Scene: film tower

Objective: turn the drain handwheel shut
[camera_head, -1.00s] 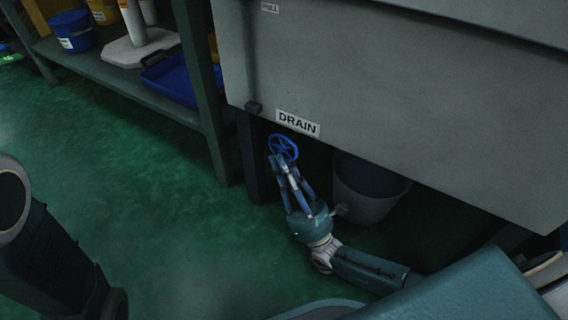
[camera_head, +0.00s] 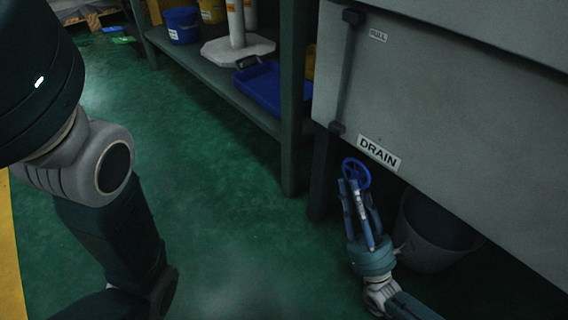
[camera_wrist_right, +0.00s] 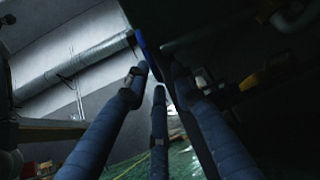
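The blue drain handwheel (camera_head: 355,172) sits under the grey tank's lower edge, just below the DRAIN label (camera_head: 379,153). My right gripper (camera_head: 357,187) reaches up to it from below in the head view, its blue fingers at the wheel's lower part. In the right wrist view, the three fingers (camera_wrist_right: 160,80) have gaps between their tips. A blue edge of the handwheel (camera_wrist_right: 143,45) shows by the left fingertip; whether they touch cannot be told. My left arm shows at the left, but its gripper is out of view.
The grey tank (camera_head: 450,110) overhangs the wheel. A grey bucket (camera_head: 430,235) stands just right of my right gripper. A shelf post (camera_head: 292,110) and a blue tray (camera_head: 262,88) are at left. Green floor in the middle is free.

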